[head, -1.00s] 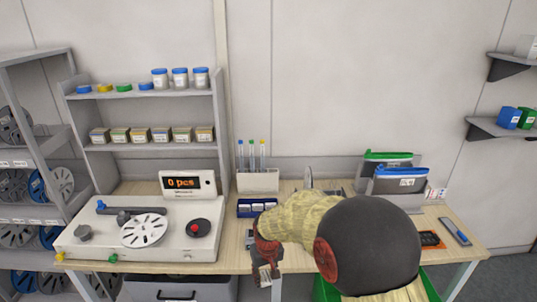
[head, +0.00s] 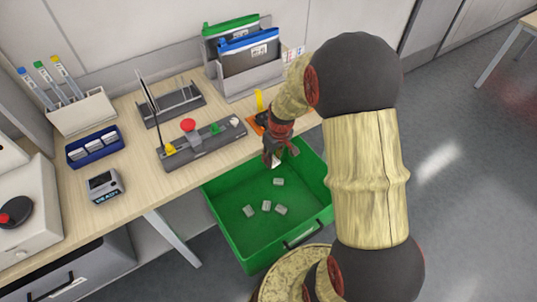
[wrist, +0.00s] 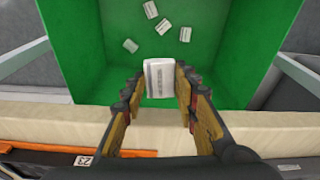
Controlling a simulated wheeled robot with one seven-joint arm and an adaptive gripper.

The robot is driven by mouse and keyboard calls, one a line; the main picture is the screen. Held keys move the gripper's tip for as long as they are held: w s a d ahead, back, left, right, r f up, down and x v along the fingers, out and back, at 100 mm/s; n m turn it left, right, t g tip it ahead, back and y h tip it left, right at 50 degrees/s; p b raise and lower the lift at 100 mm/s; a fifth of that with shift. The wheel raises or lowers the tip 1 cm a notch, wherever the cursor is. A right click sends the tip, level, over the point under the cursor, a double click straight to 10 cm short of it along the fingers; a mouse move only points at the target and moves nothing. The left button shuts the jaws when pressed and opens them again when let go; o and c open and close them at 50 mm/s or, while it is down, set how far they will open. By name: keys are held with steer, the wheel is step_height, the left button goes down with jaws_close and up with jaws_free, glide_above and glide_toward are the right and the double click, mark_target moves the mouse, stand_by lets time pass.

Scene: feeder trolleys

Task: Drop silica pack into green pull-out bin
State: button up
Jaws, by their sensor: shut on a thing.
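My gripper (head: 274,156) is shut on a white silica pack (wrist: 159,78) with printed text; in the wrist view the pack sits between the fingertips. In the head view the held pack is small and partly hidden by the fingers. The green pull-out bin (head: 243,250) stands open below the bench's front edge, and the gripper is over its back part, near that edge. Several small pale packs (head: 249,211) lie apart on the bin floor; they also show in the wrist view (wrist: 151,10).
The wooden bench (head: 165,207) runs along the bin's back side. On it are a grey device with coloured knobs (head: 205,143), a blue tray of white packs (head: 95,147), a small display unit (head: 103,186) and an orange mat (wrist: 85,152). A grey drawer (head: 75,285) is at lower left.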

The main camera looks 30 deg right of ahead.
mark_target(276, 164)
step_height(276, 164, down, 6)
steer(key=b, duration=0.4)
steer(key=o, duration=1)
steer(key=r, duration=0.4)
steer(key=s+r, duration=0.1)
steer(key=r, duration=0.7)
steer(key=shift+s, duration=0.4)
